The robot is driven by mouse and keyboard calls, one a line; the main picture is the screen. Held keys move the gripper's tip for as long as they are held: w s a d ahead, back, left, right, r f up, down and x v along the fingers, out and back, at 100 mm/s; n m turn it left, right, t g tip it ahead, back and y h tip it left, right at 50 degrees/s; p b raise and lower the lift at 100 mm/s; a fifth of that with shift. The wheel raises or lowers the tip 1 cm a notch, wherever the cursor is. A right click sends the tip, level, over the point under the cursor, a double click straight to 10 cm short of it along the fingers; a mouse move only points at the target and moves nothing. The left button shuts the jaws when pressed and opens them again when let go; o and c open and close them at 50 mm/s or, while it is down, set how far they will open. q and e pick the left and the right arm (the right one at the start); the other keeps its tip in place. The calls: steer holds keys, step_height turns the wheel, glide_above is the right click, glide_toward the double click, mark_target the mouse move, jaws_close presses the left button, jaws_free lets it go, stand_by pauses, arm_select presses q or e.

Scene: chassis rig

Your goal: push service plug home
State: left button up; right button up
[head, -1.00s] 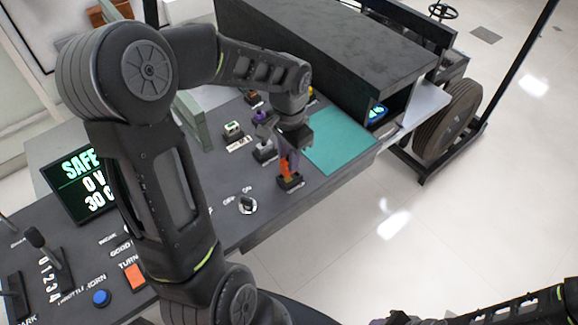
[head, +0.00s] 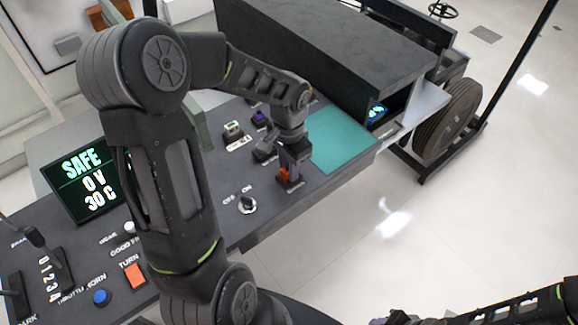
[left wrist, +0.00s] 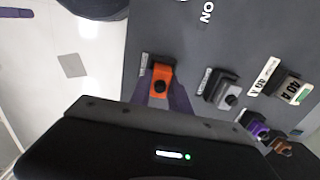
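The orange service plug (head: 284,174) sits upright at its dark socket near the front edge of the console, beside the teal mat. It also shows in the left wrist view (left wrist: 160,78). My left gripper (head: 287,160) is right over it, pointing down. Its purple fingers (left wrist: 162,95) lie against both sides of the plug with no gap visible, so it looks shut on it. The fingers and wrist hide part of the plug, and I cannot tell how deep it sits. My right gripper (head: 396,318) barely shows at the bottom edge; its fingers are unclear.
A grey connector (left wrist: 225,91) and a purple one (left wrist: 256,127) stand close beside the plug. A rotary knob (head: 247,204) is in front. The teal mat (head: 340,140) is bare. The display (head: 85,184) reads SAFE, 0 V, 30 C. A dark box (head: 320,45) stands behind.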

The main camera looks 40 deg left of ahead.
arm_select(q)
steer(key=o, duration=0.5)
step_height(320, 180, up, 12)
steer(key=shift+r, duration=0.15)
stand_by(0.4)
stand_by(0.8)
